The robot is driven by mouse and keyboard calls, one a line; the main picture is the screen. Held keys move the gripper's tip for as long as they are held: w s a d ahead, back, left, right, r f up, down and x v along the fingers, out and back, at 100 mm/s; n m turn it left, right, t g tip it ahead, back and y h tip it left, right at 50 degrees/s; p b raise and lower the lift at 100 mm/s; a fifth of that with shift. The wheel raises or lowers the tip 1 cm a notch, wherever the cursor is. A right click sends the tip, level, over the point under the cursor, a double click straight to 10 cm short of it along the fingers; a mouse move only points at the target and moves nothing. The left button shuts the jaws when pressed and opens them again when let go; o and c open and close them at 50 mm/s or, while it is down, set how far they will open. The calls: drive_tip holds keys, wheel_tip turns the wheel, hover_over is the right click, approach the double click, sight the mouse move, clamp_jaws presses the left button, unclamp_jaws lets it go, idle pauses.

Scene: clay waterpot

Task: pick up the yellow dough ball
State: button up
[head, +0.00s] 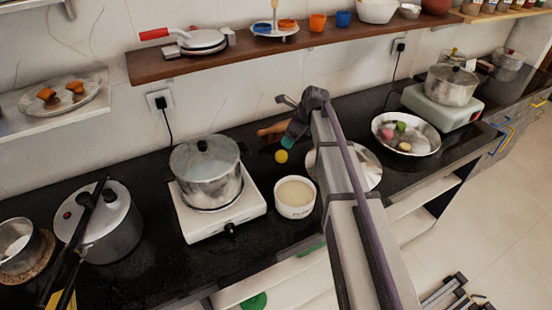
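The yellow dough ball (281,156) is a small round ball on the black counter, to the right of the pot on the stove and behind the white bowl.
A brown wooden item (268,132) lies behind my gripper. A white bowl (295,210) of pale contents and a large pot (207,178) on a white stove (210,232) stand close by. My arm partly hides a pale plate (366,172). A metal plate (418,147) holds coloured balls.

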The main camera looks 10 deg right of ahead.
sight(281, 153)
drive_tip(key=b+x, duration=0.5)
drive_tip(key=x, duration=0.1)
drive_tip(key=shift+s+d, duration=0.1)
drive_tip(key=b+x, duration=0.5)
drive_tip(key=shift+f, duration=0.2)
drive_tip(key=shift+r, duration=0.25)
drive_tip(key=c, duration=1)
